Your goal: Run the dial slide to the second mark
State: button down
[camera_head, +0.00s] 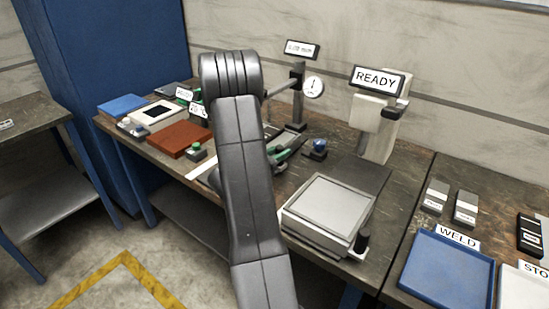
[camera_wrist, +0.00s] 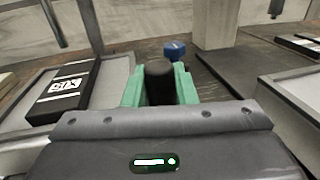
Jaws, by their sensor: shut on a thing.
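My gripper (camera_wrist: 160,85) has green fingers and is shut on an upright black knob (camera_wrist: 159,72), one finger on each side. The knob's lower part is hidden by my gripper. A black block with a white label (camera_wrist: 65,92) lies on a light grey plate to the left of the fingers. In the head view my gripper (camera_head: 288,151) is low over the bench, partly behind my arm. The round white dial (camera_head: 314,87) is on a dark post (camera_head: 298,97) behind it. I cannot make out the slide's marks.
A blue-topped button (camera_head: 319,146) stands just beyond my gripper; it also shows in the wrist view (camera_wrist: 175,50). A pale column with a READY sign (camera_head: 377,80) stands behind right. A grey flat-topped box (camera_head: 327,212) is in front right. A red-brown panel (camera_head: 178,139) lies left.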

jog(key=shift+x, duration=1.1)
jog(key=c, duration=1.2)
grip_release()
jog(key=shift+w+a, duration=0.1)
jog(key=shift+a, duration=0.1)
jog(key=b+v, duration=0.1)
jog(key=v, duration=1.2)
jog(key=shift+s+a, duration=0.3)
jog(key=p+x, duration=0.1)
jog(key=x, duration=1.3)
jog(key=shift+s+a, duration=0.25)
jog(key=shift+s, duration=0.05)
